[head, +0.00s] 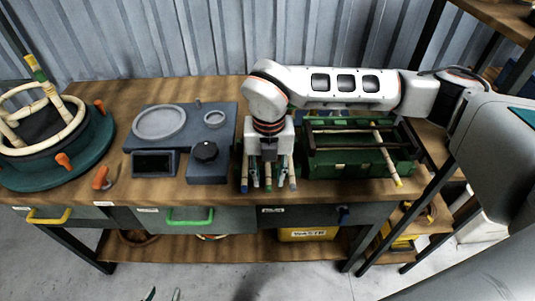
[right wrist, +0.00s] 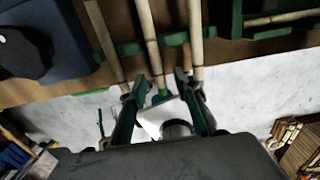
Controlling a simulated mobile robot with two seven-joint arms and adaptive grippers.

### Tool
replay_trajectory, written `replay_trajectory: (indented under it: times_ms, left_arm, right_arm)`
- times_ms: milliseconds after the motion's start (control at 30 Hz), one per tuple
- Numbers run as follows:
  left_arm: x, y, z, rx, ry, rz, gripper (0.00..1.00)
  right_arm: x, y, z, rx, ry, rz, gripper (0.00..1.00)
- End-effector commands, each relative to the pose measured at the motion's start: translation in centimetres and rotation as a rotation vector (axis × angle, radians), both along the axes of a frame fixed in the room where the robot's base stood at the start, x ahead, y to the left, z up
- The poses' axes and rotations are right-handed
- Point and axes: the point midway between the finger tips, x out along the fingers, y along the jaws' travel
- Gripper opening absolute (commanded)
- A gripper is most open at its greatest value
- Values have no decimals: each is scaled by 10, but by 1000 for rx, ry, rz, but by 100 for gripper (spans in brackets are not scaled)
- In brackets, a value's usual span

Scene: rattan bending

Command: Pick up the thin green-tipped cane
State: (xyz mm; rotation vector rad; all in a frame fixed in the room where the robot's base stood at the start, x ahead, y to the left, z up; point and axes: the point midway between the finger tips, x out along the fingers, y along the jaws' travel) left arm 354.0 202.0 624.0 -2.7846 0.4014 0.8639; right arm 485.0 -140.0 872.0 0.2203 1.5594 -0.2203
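Several pale canes lie side by side at the table's front edge, below my right arm. The thin green-tipped cane (right wrist: 151,40) is the middle one in the right wrist view, with its green end (right wrist: 161,96) between my fingers. That tip also shows in the head view (head: 268,187). My right gripper (right wrist: 157,88) is open, one finger on each side of this cane; I cannot tell whether they touch it. In the head view my right gripper (head: 268,178) points down over the canes. My left gripper (head: 163,295) shows only its separated fingertips, low in front of the table.
A neighbouring cane lies on each side, one blue-tipped (head: 244,187). A green crate (head: 340,165) with canes stands right. A grey device with a black knob (head: 205,151) stands left, beyond it a round teal jig (head: 97,145) with bent rattan. Drawers lie below.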

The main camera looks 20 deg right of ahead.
Motion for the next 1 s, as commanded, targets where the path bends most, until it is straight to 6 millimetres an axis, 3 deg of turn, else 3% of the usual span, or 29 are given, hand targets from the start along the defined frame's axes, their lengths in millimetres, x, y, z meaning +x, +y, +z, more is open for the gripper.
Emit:
replay_trajectory:
  times_ms: [33,167,667,867,1000]
  left_arm:
    - [0,0,0,0,0,0,40]
    - [0,0,0,0,0,0,40]
    - [0,0,0,0,1,0,40]
    - [0,0,1,0,1,0,40]
    - [0,0,1,0,1,0,40]
  right_arm:
    - [0,0,0,0,0,0,31]
    - [0,0,0,0,0,0,0]
    - [0,0,7,0,0,1,0]
    - [1,0,32,1,-4,2,0]
    - [1,0,65,0,-6,1,0]
